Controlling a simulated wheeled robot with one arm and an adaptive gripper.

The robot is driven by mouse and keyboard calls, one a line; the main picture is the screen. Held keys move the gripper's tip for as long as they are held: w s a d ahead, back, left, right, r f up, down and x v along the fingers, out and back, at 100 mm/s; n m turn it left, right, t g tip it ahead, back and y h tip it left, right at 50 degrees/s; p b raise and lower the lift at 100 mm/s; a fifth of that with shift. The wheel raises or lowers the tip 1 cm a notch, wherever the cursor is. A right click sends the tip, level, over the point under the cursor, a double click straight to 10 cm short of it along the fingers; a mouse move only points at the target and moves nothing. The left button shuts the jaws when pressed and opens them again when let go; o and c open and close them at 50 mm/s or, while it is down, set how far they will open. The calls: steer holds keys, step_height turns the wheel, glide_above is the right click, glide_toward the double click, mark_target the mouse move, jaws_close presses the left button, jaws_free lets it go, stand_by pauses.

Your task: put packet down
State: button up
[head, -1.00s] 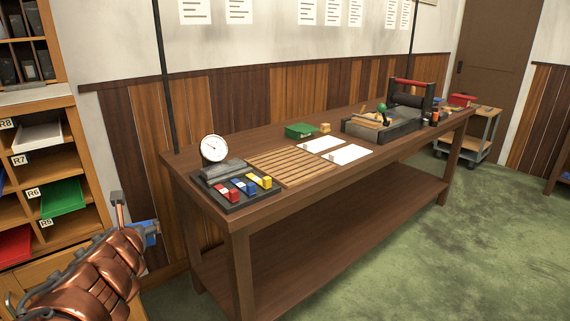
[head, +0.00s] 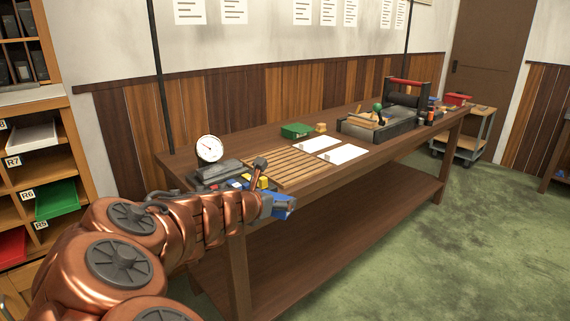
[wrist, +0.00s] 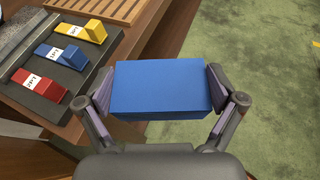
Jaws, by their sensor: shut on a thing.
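The packet is a plain blue block (wrist: 160,88). In the wrist view my gripper (wrist: 160,95) is shut on it, with one finger at each short side. The packet hangs over the table's front edge and the green floor. In the head view the blue packet (head: 283,207) shows at the end of my copper arm, in front of the near left end of the wooden table (head: 345,177). My gripper (head: 272,203) is partly hidden there by the arm.
A dark tray (wrist: 60,75) holds red, blue and yellow labelled blocks beside the packet. A slatted wooden rack (head: 285,170), two white sheets (head: 342,154), a green box (head: 297,131) and a dial gauge (head: 209,149) are on the table. A press (head: 385,120) stands farther back.

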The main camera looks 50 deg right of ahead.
steer(key=s+d+r+m+g, duration=0.1)
steer(key=s+d+m+g, duration=0.3)
steer(key=s+d, duration=0.5)
steer(key=d+g, duration=0.1)
steer(key=d, duration=0.3)
steer(key=shift+d+r+m, duration=0.15)
steer(key=shift+r+m, duration=0.1)
steer(key=shift+m, duration=0.05)
steer(key=shift+s, duration=0.1)
